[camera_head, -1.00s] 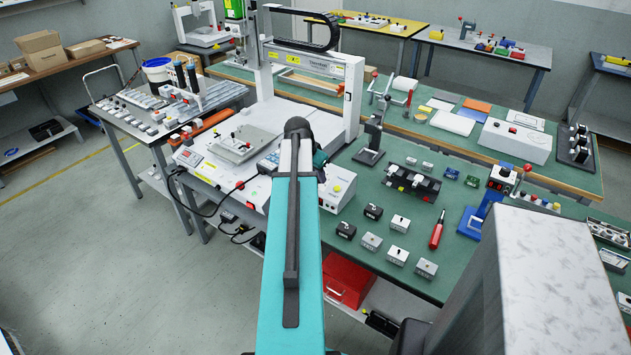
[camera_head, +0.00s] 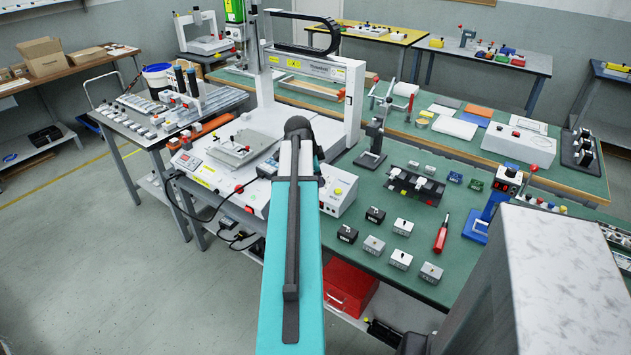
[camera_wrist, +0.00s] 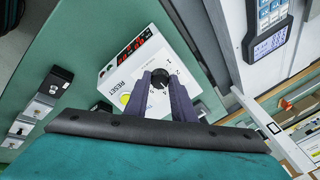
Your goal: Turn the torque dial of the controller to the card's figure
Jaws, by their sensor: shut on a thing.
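The controller (camera_wrist: 138,62) is a white box with a red lit display (camera_wrist: 133,44), a scale of numbers and a yellow button beside the word RESET. Its dark torque dial (camera_wrist: 160,77) sits between the fingers of my gripper (camera_wrist: 160,84) in the wrist view. My gripper is shut on the dial, one finger on each side. In the head view the right part of the controller (camera_head: 342,190) shows beside my teal arm. My arm hides the rest of it and my gripper. I cannot make out the card or its figure.
A white gantry frame (camera_head: 353,105) stands just behind the controller. A handheld keypad unit with a screen (camera_wrist: 268,42) is at upper right in the wrist view. Several small boxes (camera_head: 400,260) and a red screwdriver (camera_head: 440,238) lie on the green bench to the right.

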